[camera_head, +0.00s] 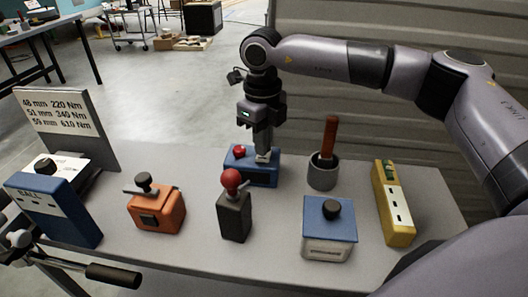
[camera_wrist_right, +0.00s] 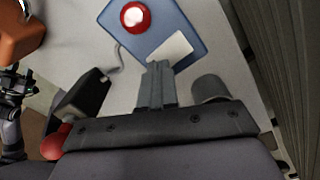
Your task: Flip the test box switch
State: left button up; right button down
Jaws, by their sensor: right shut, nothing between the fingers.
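A blue box (camera_head: 262,177) with a red button (camera_head: 239,152) stands at the back middle of the grey table. I take it to be the test box, but no label is readable. The wrist view shows the blue box (camera_wrist_right: 188,22), its red button (camera_wrist_right: 135,16) and a pale plate (camera_wrist_right: 176,51) on its top. My right gripper (camera_head: 262,157) points down at the right part of the box top, shut and empty. Its fingertips (camera_wrist_right: 158,68) overlap the plate's edge; I cannot tell if they touch. They hide any switch lever there.
Around the box stand an orange box (camera_head: 157,212), a dark box with a red ball knob (camera_head: 235,216), a blue-topped box (camera_head: 329,231), a grey cup with a wooden handle (camera_head: 323,174) and a yellow box (camera_head: 393,206). A blue panel (camera_head: 55,210) stands at left.

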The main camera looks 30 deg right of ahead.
jog(key=shift+f+b, duration=0.45)
jog(key=shift+f, duration=0.2)
dwell(0.3)
jog(key=shift+r+p, duration=2.65)
jog(key=shift+r, duration=0.9)
